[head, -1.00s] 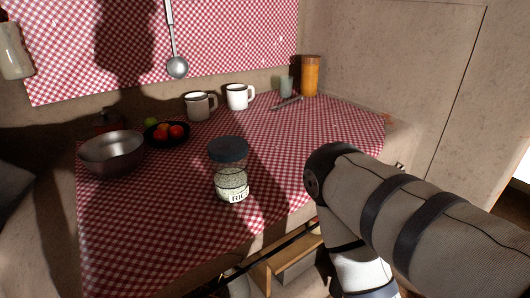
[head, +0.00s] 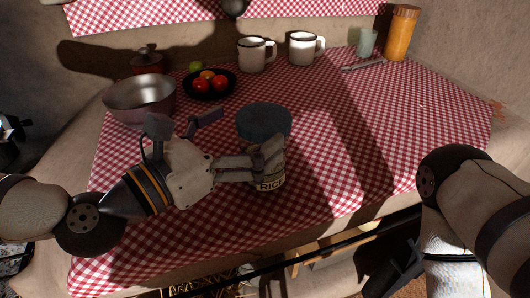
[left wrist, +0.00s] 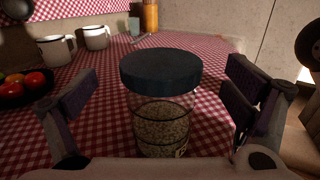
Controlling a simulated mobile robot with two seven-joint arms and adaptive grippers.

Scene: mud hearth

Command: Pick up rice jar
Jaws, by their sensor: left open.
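The rice jar (head: 270,180) stands upright on the checked cloth. It has a blue-grey lid, clear sides with pale grain inside and a "RICE" label. My left gripper (head: 245,138) comes in from the left, low over the cloth, with its fingers apart at the jar. One finger covers part of the jar's front in the head view. In the left wrist view the jar (left wrist: 163,115) stands between the two open fingers, with a visible gap on each side.
A metal bowl (head: 140,98) and a dark plate (head: 209,94) of fruit stand behind my left gripper. Two white mugs (head: 252,55), a grey-green cup (head: 366,43) and an orange canister (head: 401,33) stand at the back. The cloth right of the jar is clear.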

